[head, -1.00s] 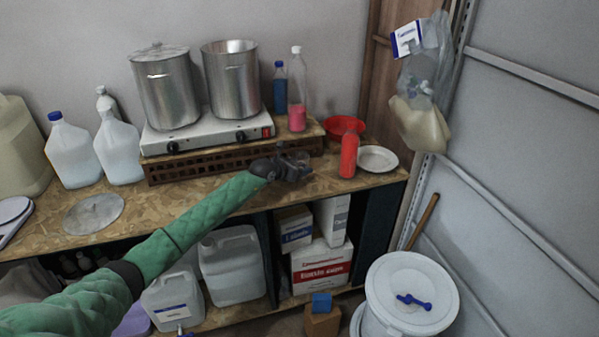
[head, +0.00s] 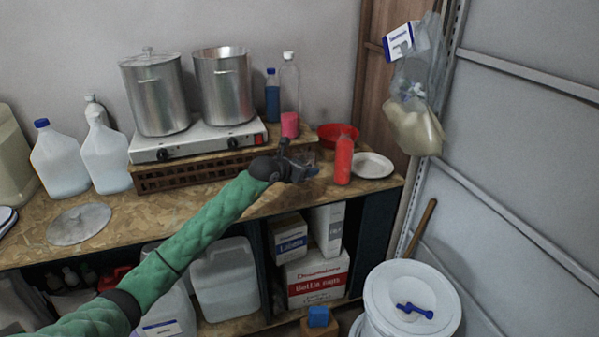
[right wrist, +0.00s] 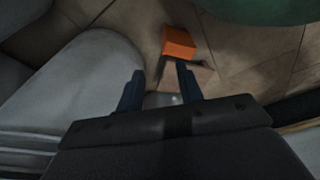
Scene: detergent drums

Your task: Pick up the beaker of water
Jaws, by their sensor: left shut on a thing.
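The beaker of water (head: 312,163) is a small clear vessel, hard to make out, at the fingers of my left gripper (head: 302,172) in the head view. The left gripper is shut on it, over the front part of the wooden bench, left of the red bottle. The fingers and the dim picture hide much of the beaker, and its water level cannot be told. My right gripper (right wrist: 160,88) shows only in the right wrist view, with its two dark fingers apart and nothing between them, above the floor.
A red bottle (head: 343,160) and a white plate (head: 373,165) stand close on the right. A white lidded drum (head: 412,290) stands on the floor. An orange block (right wrist: 179,43) lies below the right gripper.

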